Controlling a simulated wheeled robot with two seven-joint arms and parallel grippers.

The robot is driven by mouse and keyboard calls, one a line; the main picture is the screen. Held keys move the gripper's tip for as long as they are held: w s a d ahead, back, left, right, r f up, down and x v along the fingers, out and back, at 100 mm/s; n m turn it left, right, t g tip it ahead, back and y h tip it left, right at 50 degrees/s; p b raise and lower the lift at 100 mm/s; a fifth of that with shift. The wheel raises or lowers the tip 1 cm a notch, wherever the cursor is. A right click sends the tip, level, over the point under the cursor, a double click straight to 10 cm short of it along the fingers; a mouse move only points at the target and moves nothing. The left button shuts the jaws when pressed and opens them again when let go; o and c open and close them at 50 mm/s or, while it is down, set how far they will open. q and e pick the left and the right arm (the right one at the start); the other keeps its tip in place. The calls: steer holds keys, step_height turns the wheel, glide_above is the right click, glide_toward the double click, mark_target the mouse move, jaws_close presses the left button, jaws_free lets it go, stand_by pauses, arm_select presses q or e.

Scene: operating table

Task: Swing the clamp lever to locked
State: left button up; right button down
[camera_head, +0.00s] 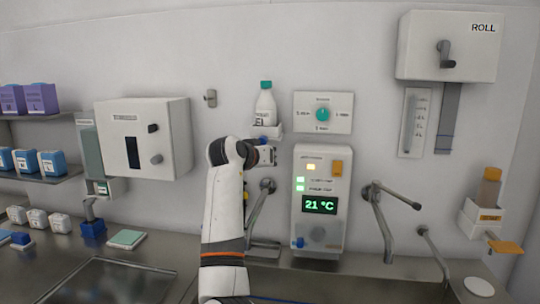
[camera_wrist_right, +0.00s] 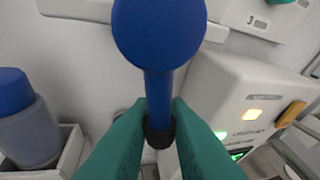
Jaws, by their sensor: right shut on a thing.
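The clamp lever shows in the right wrist view as a blue ball knob (camera_wrist_right: 160,35) on a blue stem with a black collar. My right gripper (camera_wrist_right: 159,125), with green finger pads, is shut around the lower stem and collar. In the head view my right gripper (camera_head: 268,155) is at the wall, just left of the white control panel and below the bottle holder. A small blue part, likely the knob, shows at its top. The lever's pivot and any lock marking are hidden. My left gripper is not in view.
The control panel (camera_head: 321,235) reads 21 °C. A white bottle (camera_head: 265,105) with a green cap stands above my gripper. Metal wall pipes (camera_head: 380,215) lie right of the panel. A blue-capped container (camera_wrist_right: 28,125) is left of the gripper in the wrist view.

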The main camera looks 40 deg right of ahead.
steer(key=shift+w+a+r+m+t+y+p, duration=0.3)
steer(key=shift+w+a+m+t+y, duration=0.15)
steer(key=shift+m, duration=0.25)
steer(key=shift+d, duration=0.1)
steer(key=c, duration=1.4)
jaws_free()
steer(key=shift+f, duration=0.1)
